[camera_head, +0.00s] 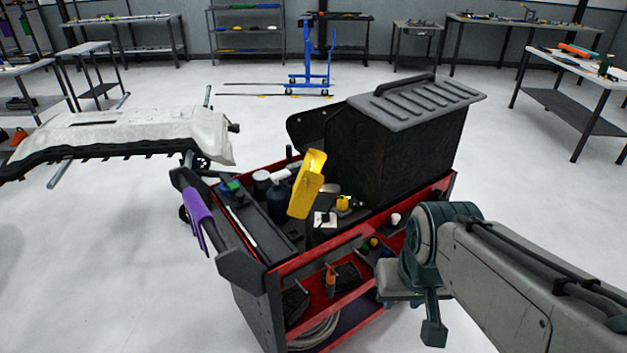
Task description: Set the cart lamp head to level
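The cart lamp head appears to be the yellow, flat, two-part piece (307,186) above the near side of the red and black tool cart (339,240). It stands steeply tilted, its top leaning slightly right, not level. A dark post shows just below it; the joint between them is too small to make out. My arm comes in from the right, and its end, my gripper (433,331), seems to be at the dark teal part low beside the cart's right side. It is apart from the lamp head, to its lower right. Its fingers cannot be made out clearly.
A black case with a grey ribbed lid (415,95) fills the cart's back right. Bottles and small tools crowd the cart top. A white bumper (125,135) on a stand is at left. Open floor lies around the cart.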

